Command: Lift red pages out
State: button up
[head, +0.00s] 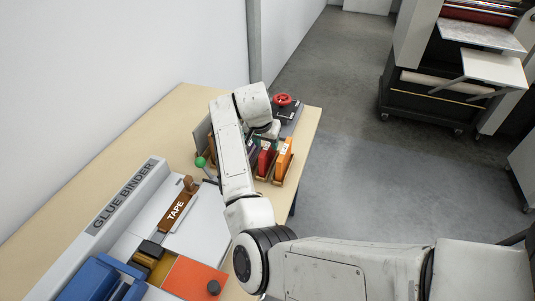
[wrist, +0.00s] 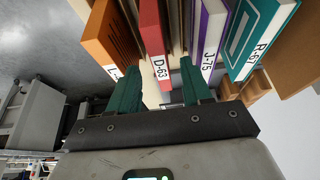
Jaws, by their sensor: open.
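The red pages, a red-spined block labelled D-63 (wrist: 152,40), stand upright in a row in the wrist view. They also show in the head view (head: 265,160), beside the orange block. My gripper (wrist: 158,72) is open, with its two green fingers apart. In the wrist view, the lower end of the red block lies between the fingers, and nothing is clamped. Whether the fingertips touch it or are level with it, I cannot tell. In the head view my arm covers part of the row.
Close neighbours are an orange block (wrist: 108,42), a purple-edged white one labelled J-75 (wrist: 208,35) and a teal one labelled R-61 (wrist: 258,40). A red-knobbed press (head: 284,102) stands behind.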

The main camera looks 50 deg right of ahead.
aim_at(267, 146)
jog(key=shift+x, duration=1.45)
jog(key=shift+f, duration=0.25)
jog(key=shift+c, duration=0.4)
grip_shut()
